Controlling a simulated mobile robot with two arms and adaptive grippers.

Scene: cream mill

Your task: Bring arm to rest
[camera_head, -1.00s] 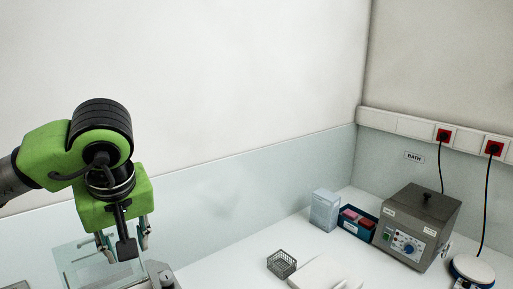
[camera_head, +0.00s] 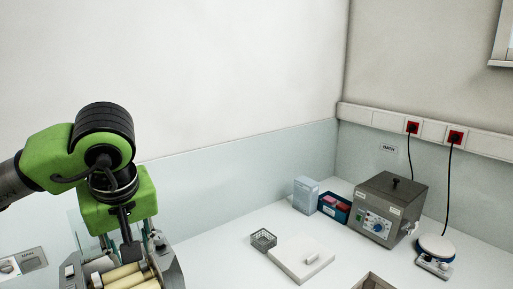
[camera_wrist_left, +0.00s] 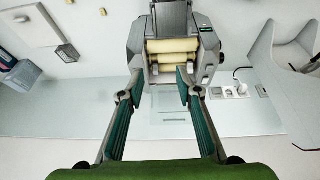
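My left gripper (camera_head: 128,240) hangs fingers-down from its green wrist at the left of the head view. In the left wrist view its two green-padded fingers (camera_wrist_left: 160,80) stand apart with nothing between them. The mill with cream rollers (camera_head: 125,275) is at the lower left of the head view, partly hidden behind the gripper. It also shows beyond the fingertips in the left wrist view (camera_wrist_left: 175,47). I cannot tell the exact gap between fingers and mill. My right gripper is in neither view.
On the white bench stand a wire basket (camera_head: 263,240), a white slab (camera_head: 290,262) with a small piece on it, a pale box (camera_head: 305,195), a blue bin (camera_head: 328,209), a grey bath (camera_head: 382,230) and a round-topped device (camera_head: 437,247). Bare bench lies between mill and basket.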

